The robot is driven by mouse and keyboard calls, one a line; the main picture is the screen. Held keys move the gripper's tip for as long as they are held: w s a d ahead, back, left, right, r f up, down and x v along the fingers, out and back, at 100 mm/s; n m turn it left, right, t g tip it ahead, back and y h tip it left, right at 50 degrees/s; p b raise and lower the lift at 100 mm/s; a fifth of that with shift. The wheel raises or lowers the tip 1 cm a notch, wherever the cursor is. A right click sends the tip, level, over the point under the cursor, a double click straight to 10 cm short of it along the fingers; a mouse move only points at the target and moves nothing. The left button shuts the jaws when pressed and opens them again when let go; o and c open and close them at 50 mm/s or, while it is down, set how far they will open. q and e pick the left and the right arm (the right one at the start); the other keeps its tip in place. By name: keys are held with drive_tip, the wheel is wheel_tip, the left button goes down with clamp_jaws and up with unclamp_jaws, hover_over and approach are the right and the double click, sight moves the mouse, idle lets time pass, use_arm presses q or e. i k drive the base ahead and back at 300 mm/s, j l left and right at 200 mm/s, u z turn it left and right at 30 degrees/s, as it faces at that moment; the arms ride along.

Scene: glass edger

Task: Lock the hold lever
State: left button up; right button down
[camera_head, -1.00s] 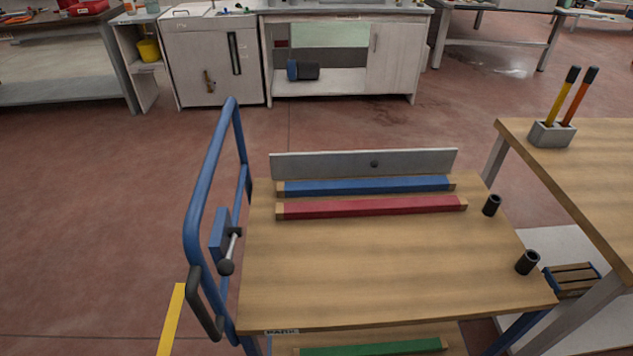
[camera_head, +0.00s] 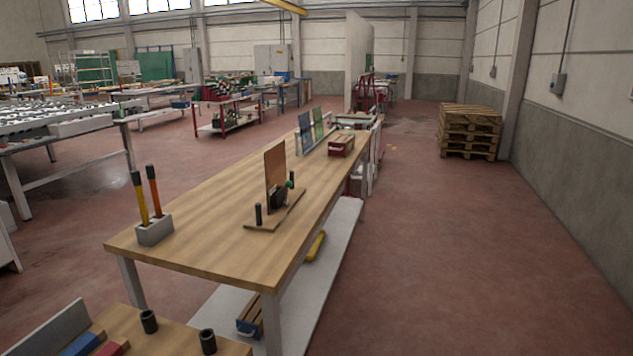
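I cannot make out a hold lever for certain now. On the long wooden workbench (camera_head: 215,225) stands a small fixture: a wooden base (camera_head: 262,222) with a black post (camera_head: 258,214), an upright brown panel (camera_head: 274,165) and a dark part with a green spot (camera_head: 281,198). That part is too small to tell whether it is a lever or how it is set. The wooden-topped cart (camera_head: 180,340) shows only a corner at the lower left; its blue handle frame is out of view. Neither gripper is in view.
A grey block (camera_head: 155,230) holding two handled tools stands on the bench's near left corner. A red box (camera_head: 341,145) and upright panels stand toward its far end. Stacked pallets (camera_head: 469,132) stand by the right wall. The floor right of the bench is clear.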

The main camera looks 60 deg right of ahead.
sight(287, 183)
drive_tip(key=z, duration=1.9)
drive_tip(key=i, duration=0.1)
